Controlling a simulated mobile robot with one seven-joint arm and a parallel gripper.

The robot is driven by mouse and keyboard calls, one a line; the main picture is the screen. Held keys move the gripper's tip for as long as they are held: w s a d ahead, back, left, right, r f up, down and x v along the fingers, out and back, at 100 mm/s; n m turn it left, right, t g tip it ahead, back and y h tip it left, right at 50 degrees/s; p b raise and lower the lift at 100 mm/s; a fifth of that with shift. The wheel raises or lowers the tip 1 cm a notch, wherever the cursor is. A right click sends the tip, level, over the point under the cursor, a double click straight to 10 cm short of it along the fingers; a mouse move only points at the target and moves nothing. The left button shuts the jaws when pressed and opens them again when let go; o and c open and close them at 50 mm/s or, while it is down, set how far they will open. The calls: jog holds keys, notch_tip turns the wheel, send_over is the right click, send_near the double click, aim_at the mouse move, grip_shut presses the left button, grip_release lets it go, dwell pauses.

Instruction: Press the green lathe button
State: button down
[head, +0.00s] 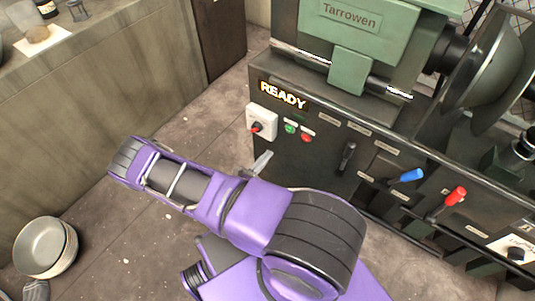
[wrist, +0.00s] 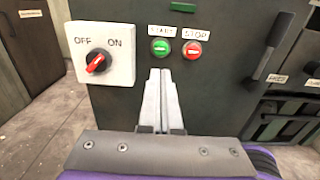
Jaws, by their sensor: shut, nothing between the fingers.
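The green button (head: 291,128) sits on the dark front panel of the lathe (head: 290,165), under a START label. In the head view my gripper (head: 262,160) is below and left of the green button. I cannot tell how far the tips are from the panel.
A red STOP button (wrist: 192,49) is right beside the green one. A white OFF/ON switch (wrist: 101,54) is to the left. A lit READY sign (head: 283,95) is above. A black handle (head: 347,156), a blue lever (head: 411,175) and a red lever (head: 455,196) are to the right.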

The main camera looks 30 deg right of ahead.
aim_at(288, 131)
jog(key=x, duration=1.1)
jog(key=shift+w+d, duration=0.1)
jog(key=shift+d, duration=0.1)
